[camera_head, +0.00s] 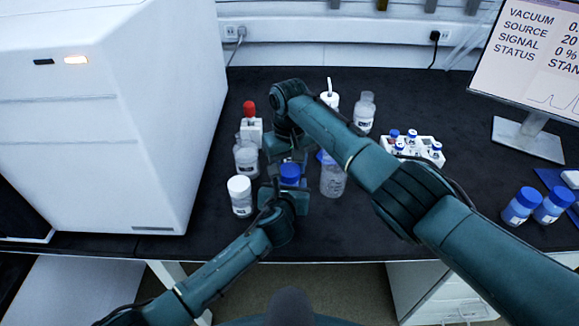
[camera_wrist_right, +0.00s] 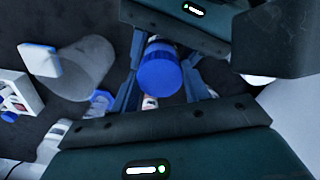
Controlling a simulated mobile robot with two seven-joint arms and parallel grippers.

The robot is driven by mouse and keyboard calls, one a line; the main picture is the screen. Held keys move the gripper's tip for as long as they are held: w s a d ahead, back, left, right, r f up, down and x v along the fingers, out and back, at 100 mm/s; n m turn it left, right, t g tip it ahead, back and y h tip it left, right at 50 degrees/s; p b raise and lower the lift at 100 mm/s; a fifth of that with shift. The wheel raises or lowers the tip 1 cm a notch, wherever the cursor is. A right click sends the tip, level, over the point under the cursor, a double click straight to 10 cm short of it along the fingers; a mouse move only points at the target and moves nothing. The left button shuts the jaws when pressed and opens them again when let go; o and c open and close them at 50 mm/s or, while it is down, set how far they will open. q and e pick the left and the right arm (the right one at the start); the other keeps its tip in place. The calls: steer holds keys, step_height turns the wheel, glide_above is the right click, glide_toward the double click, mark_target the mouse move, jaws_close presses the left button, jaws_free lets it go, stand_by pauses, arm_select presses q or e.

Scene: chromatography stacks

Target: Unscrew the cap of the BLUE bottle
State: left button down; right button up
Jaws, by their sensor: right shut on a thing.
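The blue cap (camera_head: 290,173) of the blue bottle shows between my two grippers, left of the middle of the bench. In the right wrist view the round blue cap (camera_wrist_right: 160,68) sits between the fingers of my right gripper (camera_wrist_right: 161,80), which is shut on it. In the head view my right gripper (camera_head: 290,158) reaches in from behind the cap. My left gripper (camera_head: 286,193) is low in front, at the bottle. Its fingers and most of the bottle's body are hidden, so its grip cannot be seen.
A white-capped bottle (camera_head: 240,197) and a clear bottle (camera_head: 246,157) stand close on the left. A clear vessel (camera_head: 333,180) stands close on the right. A white vial rack (camera_head: 422,153), two blue-capped jars (camera_head: 521,206) and a monitor (camera_head: 535,60) are farther right.

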mark_target(290, 169)
steer(key=shift+n, duration=0.4)
steer(key=o, duration=1.1)
steer(key=shift+r, duration=2.25)
steer(key=shift+c, duration=0.6)
steer(key=shift+r+m, duration=0.5)
steer(key=shift+m, duration=0.1)
step_height(290, 169, up, 2)
steer(key=m, duration=0.4)
steer(key=shift+r, duration=0.1)
steer(key=shift+f, duration=3.85)
